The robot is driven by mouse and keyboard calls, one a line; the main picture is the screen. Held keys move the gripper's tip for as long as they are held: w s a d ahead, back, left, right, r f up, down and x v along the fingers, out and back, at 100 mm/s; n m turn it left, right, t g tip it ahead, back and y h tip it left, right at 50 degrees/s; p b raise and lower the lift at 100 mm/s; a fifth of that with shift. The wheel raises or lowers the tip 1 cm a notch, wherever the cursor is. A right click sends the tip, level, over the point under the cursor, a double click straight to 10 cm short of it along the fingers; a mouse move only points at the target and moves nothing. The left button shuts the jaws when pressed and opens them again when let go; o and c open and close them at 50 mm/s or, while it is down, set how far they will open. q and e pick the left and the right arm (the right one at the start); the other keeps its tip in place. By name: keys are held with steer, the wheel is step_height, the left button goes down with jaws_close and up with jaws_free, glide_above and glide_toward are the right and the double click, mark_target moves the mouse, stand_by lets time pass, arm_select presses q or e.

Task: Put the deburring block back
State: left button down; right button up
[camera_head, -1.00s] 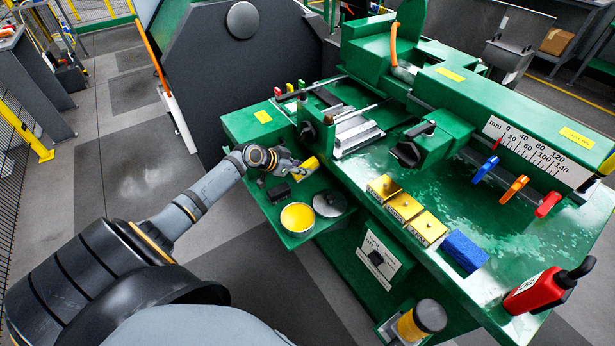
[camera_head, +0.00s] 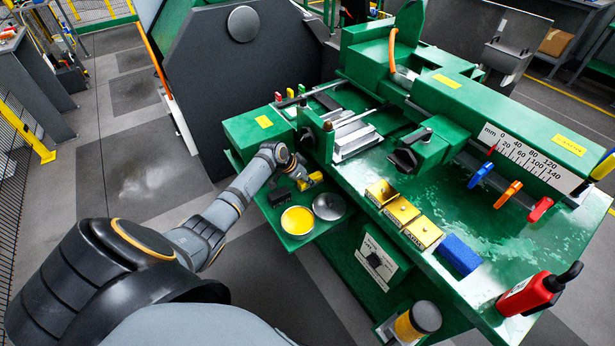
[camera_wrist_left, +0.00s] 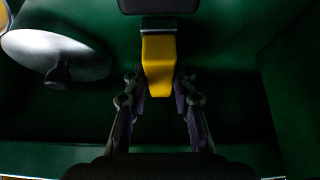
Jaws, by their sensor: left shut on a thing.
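My left gripper (camera_head: 303,184) is at the small green side shelf (camera_head: 318,236) on the left end of the machine. It is shut on a yellow piece (camera_head: 314,180), which I take to be the deburring block. In the left wrist view the yellow block (camera_wrist_left: 159,66) sits between the fingertips (camera_wrist_left: 159,98), with a grey band at its upper end. I cannot tell whether the block touches the shelf. My right gripper is not in view.
Close by on the shelf are a round tin with yellow contents (camera_head: 298,221), a grey lid with a knob (camera_head: 329,207) and a small black block (camera_head: 282,195). Yellow blocks (camera_head: 402,210) and a blue block (camera_head: 459,254) line the bench edge.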

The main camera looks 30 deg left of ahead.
arm_select(q)
steer(key=c, duration=1.5)
jaws_free()
steer(key=shift+f, duration=0.1)
steer(key=shift+c, duration=0.2)
steer(key=o, duration=0.4)
steer(key=shift+o, duration=0.2)
steer(key=shift+r, duration=0.25)
steer(key=p+v, duration=0.1)
steer(key=v, duration=1)
steer(key=shift+s+r, duration=0.25)
steer(key=shift+s, duration=0.1)
